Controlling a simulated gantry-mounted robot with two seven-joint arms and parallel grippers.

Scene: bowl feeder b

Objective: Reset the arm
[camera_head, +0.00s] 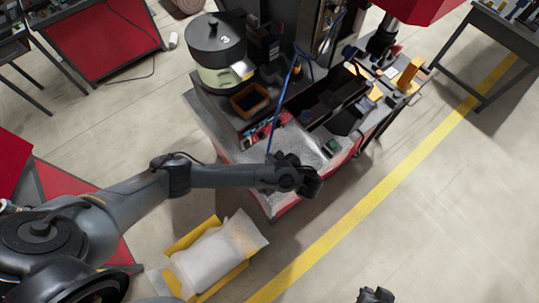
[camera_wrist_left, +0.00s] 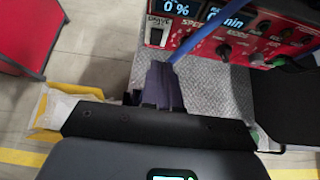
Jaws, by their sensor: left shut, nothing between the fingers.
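My left arm (camera_head: 235,177) reaches in from the left in the head view. Its gripper (camera_head: 310,183) is over the front edge of the workstation, shut and empty. In the left wrist view the dark fingers (camera_wrist_left: 163,88) are together in front of the grey metal plate, below the red control panel (camera_wrist_left: 235,35). A small dark part at the bottom edge of the head view looks like my right gripper (camera_head: 375,295). Too little of it shows to tell its state.
The workstation carries a round bowl feeder (camera_head: 216,45), a brown bin (camera_head: 250,100) and dark trays. A blue cable (camera_head: 284,92) hangs down near my left gripper. A yellow box with a white bag (camera_head: 215,255) is on the floor.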

